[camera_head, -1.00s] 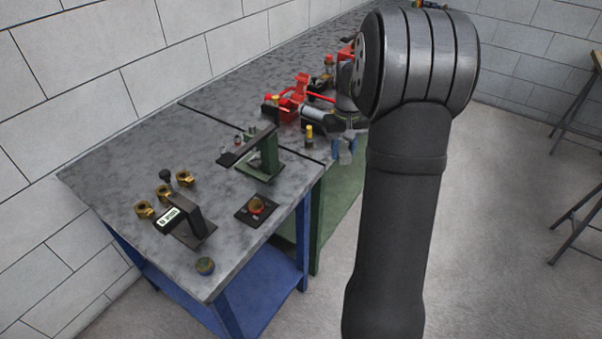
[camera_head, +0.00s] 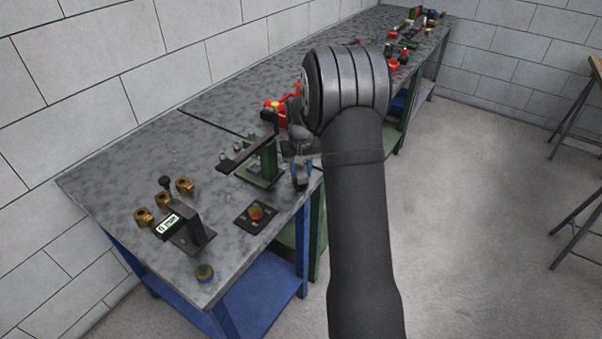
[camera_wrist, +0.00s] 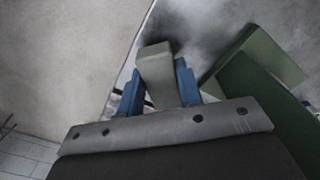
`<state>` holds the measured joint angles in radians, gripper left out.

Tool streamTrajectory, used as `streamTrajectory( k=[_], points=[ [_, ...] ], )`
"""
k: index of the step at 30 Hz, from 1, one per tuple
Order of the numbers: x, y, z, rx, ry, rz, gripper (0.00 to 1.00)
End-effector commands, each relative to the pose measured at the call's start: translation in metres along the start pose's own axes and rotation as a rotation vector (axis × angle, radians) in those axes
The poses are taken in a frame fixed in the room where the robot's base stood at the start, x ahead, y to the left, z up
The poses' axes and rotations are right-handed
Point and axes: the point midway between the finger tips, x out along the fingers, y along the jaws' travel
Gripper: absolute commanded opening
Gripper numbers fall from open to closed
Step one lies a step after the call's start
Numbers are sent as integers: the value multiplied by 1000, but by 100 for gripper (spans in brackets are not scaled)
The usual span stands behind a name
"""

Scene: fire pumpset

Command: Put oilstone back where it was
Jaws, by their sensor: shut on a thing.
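My gripper (camera_head: 301,178) is shut on a grey block, the oilstone (camera_wrist: 155,68), which sits between its two blue fingertips in the wrist view. The block sticks out beyond the fingertips, over the grey bench top (camera_wrist: 205,30). In the head view my gripper is near the bench's front edge, just right of the green stand (camera_head: 262,165). The green stand (camera_wrist: 262,100) also shows close to the right finger in the wrist view. The oilstone cannot be made out in the head view. I cannot tell how high it is above the bench.
A black device with a small display (camera_head: 185,228), brass fittings (camera_head: 184,186) and a dark square pad (camera_head: 250,220) with a round brass-coloured piece stand front left. A small round piece (camera_head: 204,273) is near the front corner. Red items (camera_head: 280,105) lie behind my gripper.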

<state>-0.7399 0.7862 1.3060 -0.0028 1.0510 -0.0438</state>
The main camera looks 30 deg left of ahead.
Motion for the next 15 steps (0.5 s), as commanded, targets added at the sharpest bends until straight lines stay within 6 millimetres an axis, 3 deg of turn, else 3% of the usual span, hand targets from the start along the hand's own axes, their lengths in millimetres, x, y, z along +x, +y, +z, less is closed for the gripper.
streamTrajectory(
  k=[3,13,14,15],
  points=[
    [11,0,0,0,1,0,14],
    [14,0,0,0,0,0,14],
    [14,0,0,0,0,0,36],
    [14,0,0,0,0,0,44]
  ],
)
